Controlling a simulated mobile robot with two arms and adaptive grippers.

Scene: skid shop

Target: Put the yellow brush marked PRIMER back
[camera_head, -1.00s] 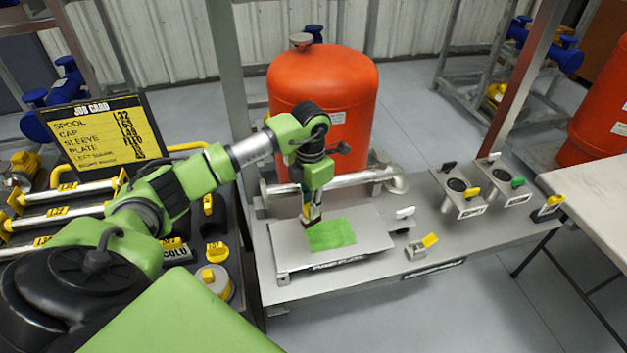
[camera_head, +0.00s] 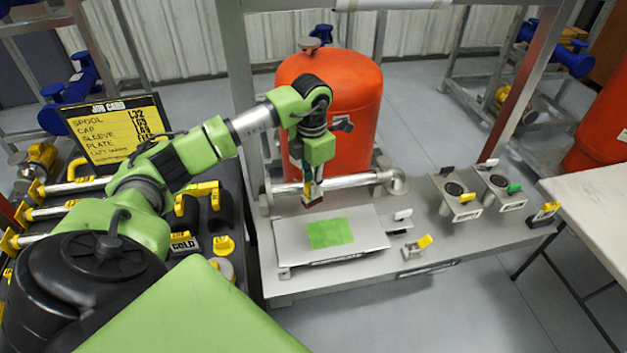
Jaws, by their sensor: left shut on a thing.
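My left gripper (camera_head: 312,186) is shut on a narrow brush-like thing (camera_head: 313,197). A little yellow and a dark lower end show on it; the jaws hide most of it, and no marking can be read. It hangs tip down over the back part of a grey metal plate (camera_head: 292,247), apart from the green patch (camera_head: 330,233) on that plate. Two metal holders with dark round openings stand to the right on the same bench: one with a yellow tab (camera_head: 467,197), one with a green tab (camera_head: 514,187). Their labels are too small to read. My right gripper is not in view.
A silver pipe (camera_head: 345,182) and an orange tank (camera_head: 340,110) stand behind the plate. A small yellow-topped block (camera_head: 424,241) and a white knob (camera_head: 403,214) sit right of it. A job card (camera_head: 115,130) stands at left. A pale table (camera_head: 600,200) is at right.

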